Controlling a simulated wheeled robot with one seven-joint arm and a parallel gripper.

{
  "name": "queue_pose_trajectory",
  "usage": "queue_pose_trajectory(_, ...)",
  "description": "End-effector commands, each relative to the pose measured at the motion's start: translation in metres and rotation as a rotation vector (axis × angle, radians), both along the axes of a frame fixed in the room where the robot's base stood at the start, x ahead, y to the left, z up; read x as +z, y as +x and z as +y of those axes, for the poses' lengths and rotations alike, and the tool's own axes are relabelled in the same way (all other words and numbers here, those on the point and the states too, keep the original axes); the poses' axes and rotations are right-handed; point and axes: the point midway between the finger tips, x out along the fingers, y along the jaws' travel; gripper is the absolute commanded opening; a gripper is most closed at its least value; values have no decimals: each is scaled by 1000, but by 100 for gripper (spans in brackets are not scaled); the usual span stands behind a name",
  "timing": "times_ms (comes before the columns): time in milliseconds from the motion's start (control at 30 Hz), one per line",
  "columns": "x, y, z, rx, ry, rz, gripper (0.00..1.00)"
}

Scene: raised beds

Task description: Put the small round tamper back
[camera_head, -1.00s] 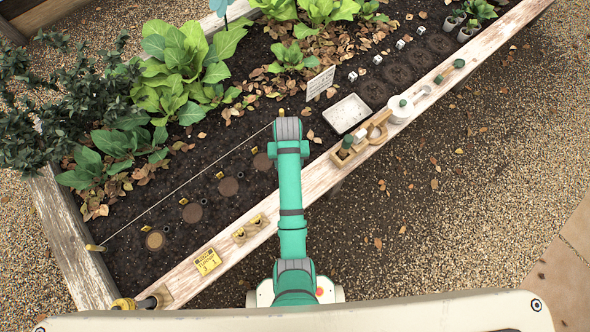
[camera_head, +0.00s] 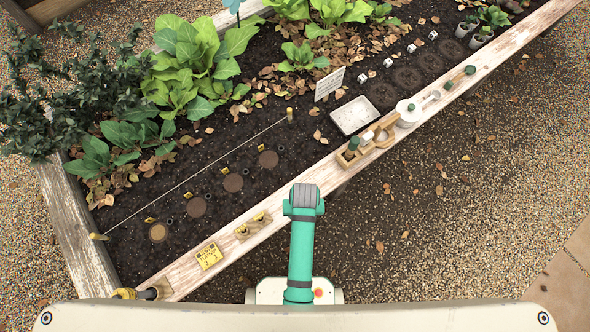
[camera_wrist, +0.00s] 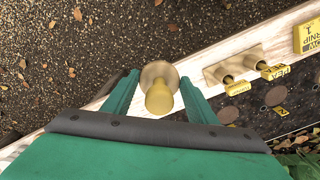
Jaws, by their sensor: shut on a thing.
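The small round tamper (camera_wrist: 160,92) shows in the wrist view as a tan, brass-coloured knob handle with a round disc. My gripper (camera_wrist: 160,84) has one green finger on each side of it and is shut on it. The tamper appears over the bed's wooden edge board; its height above the board is hard to judge. In the head view my arm hides the gripper and tamper. A wooden holder (camera_head: 341,162) with compartments stands on the edge board, to the right of my arm, with a green-topped piece in it.
A white pot (camera_head: 405,117), a white tray (camera_head: 354,115) and a loose green piece (camera_head: 470,70) are farther right. A block with yellow tags (camera_head: 254,227) and a yellow sign (camera_head: 209,256) stand on the board to the left. A string (camera_head: 200,172) crosses the soil.

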Motion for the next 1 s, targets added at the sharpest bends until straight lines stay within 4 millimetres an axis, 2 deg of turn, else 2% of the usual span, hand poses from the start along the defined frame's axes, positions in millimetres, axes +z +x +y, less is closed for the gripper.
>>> queue_pose_trajectory(33, -4, 13, 3, 2, 0, -1, 34)
queue_pose_trajectory(267, -26, 59, 14, -1, -1, 0, 34)
queue_pose_trajectory(500, -66, 88, 22, -2, -1, 3, 34)
queue_pose_trajectory(833, -87, 104, 26, -2, -1, 2, 34)
queue_pose_trajectory(1000, -109, 103, 25, -4, -1, 2, 34)
